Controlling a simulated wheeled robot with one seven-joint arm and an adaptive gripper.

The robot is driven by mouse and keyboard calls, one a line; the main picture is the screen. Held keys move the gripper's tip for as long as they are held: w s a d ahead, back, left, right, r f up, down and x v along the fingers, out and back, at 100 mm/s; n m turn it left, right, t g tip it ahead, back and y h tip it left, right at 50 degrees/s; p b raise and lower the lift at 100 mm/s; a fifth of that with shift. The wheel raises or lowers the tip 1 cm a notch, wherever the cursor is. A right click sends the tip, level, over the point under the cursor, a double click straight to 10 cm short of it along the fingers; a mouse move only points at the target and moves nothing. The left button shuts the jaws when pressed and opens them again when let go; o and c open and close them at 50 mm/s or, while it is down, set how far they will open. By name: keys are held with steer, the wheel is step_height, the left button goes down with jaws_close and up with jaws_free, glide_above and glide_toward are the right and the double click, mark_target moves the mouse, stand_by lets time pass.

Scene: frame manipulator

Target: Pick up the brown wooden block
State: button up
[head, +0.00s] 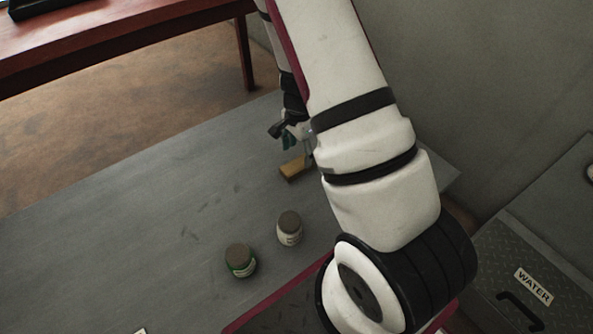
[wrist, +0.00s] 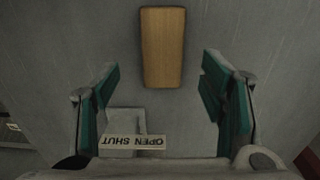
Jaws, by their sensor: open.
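The brown wooden block (head: 293,168) lies on the grey table in the head view, partly hidden behind my arm. In the wrist view the block (wrist: 162,47) is upright in the picture at the top middle, ahead of the gap between the fingers. My gripper (wrist: 160,90) is open, with green finger pads on either side and no block between them. In the head view my gripper (head: 290,138) is close to the block and partly hidden by my arm.
Two small jars stand on the grey table (head: 130,230): one with a green label (head: 240,262) and one with a pale label (head: 289,230). A dark box labelled "WATER" (head: 515,270) is at the right.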

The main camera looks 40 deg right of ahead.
mark_target(297, 164)
steer(key=shift+w+a+f+b, duration=0.1)
steer(key=shift+f+b, duration=0.7)
steer(key=shift+f, duration=0.8)
steer(key=shift+w+a+f+b, duration=0.1)
steer(key=shift+f+b, duration=0.65)
steer(key=shift+f, duration=0.8)
steer(key=c, duration=1.3)
